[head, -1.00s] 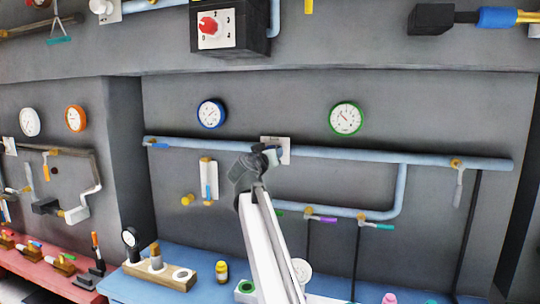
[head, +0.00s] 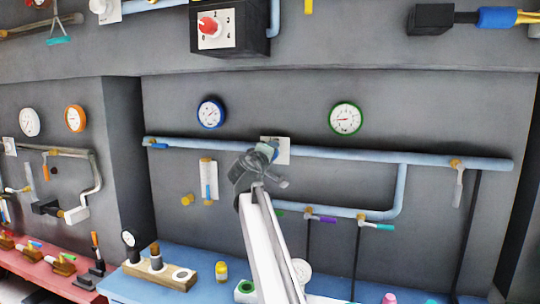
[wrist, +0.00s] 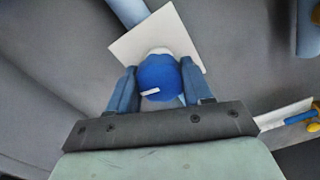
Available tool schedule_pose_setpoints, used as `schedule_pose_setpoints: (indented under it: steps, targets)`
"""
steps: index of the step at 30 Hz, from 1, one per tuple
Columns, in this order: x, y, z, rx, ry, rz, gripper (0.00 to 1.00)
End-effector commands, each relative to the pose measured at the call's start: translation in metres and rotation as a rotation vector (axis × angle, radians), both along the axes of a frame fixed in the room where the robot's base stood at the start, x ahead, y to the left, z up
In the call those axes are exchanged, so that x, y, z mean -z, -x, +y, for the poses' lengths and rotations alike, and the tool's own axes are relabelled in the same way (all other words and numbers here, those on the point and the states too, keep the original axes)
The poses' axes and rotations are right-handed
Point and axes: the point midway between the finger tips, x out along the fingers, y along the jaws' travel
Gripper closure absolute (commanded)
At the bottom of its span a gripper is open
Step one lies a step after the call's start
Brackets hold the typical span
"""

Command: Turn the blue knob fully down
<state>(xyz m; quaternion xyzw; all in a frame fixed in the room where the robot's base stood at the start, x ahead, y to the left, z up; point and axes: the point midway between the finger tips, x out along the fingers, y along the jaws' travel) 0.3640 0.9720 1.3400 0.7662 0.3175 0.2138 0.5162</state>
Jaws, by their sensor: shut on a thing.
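The blue knob (wrist: 160,74) sits on a white square plate (wrist: 182,35) in the wrist view. A short white mark shows on the knob's lower left face. My gripper (wrist: 159,76) has one blue finger on each side of the knob and is shut on it. In the head view, my gripper (head: 268,153) is at the white plate (head: 284,152) on the blue pipe, and it hides most or all of the knob.
A blue pipe (head: 350,154) runs along the grey wall, with a blue-rimmed gauge (head: 211,113) and a green-rimmed gauge (head: 345,117) above. Several small valves hang below. A blue bench (head: 205,257) holds small items.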

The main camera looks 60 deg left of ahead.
Motion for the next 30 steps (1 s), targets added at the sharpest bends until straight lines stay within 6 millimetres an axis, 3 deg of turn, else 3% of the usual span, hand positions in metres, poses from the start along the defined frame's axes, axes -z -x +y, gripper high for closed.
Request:
schedule_pose_setpoints:
  steps: [12,29,30]
  targets:
    - [-0.001,-0.0002,0.0008,-0.001,0.127,-0.129,0.8]
    - [-0.0012,-0.0004,0.0008,0.0,0.145,-0.148,0.8]
    - [-0.0012,-0.0004,0.0008,0.0,0.145,-0.148,0.46]
